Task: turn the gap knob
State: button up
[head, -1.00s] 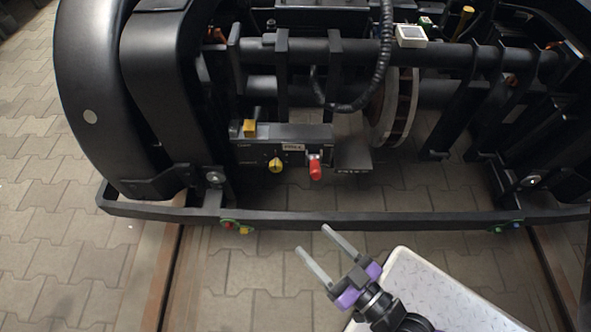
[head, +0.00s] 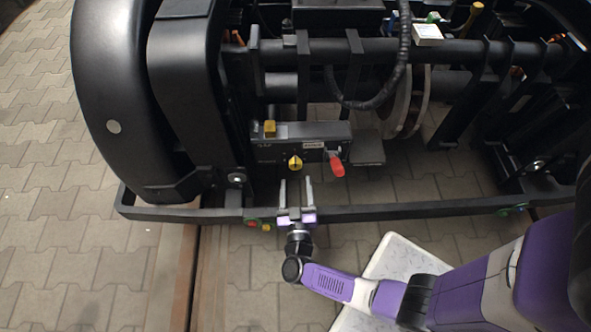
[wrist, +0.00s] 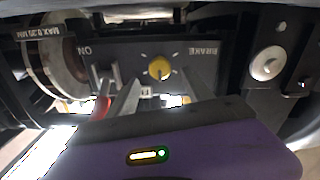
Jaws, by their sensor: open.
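The yellow round knob (head: 295,162) sits on the front of a dark control box (head: 265,154) on the bogie. I take it for the gap knob. In the wrist view the knob (wrist: 159,67) lies between the lettering ON and BRAKE, which reads upside down. My gripper (head: 296,180) is open and empty, with its fingers pointing at the box just below the knob. In the wrist view the knob appears between and beyond the fingers of my gripper (wrist: 161,82). I see no contact; the exact distance is unclear.
A red-handled lever (head: 337,166) is close to the right of the knob. A yellow block (head: 269,128) sits on top of the box. A black frame bar (head: 400,213) runs below my fingers. A pale patterned board (head: 392,262) lies at the lower right.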

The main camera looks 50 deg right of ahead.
aim_at(295, 168)
jog(key=b+x, duration=0.1)
jog(key=x, duration=0.4)
jog(key=shift+w+d+b, duration=0.15)
jog(key=shift+d+b, duration=0.1)
jog(key=shift+b, duration=0.05)
jog(key=shift+c, duration=0.5)
grip_shut()
jog(key=shift+m, duration=0.3)
jog(key=m, duration=0.5)
jog(key=shift+m, duration=0.4)
jog(key=m+b, duration=0.1)
jog(key=m, duration=0.4)
jog(key=shift+f, duration=0.1)
jog(key=shift+m, duration=0.3)
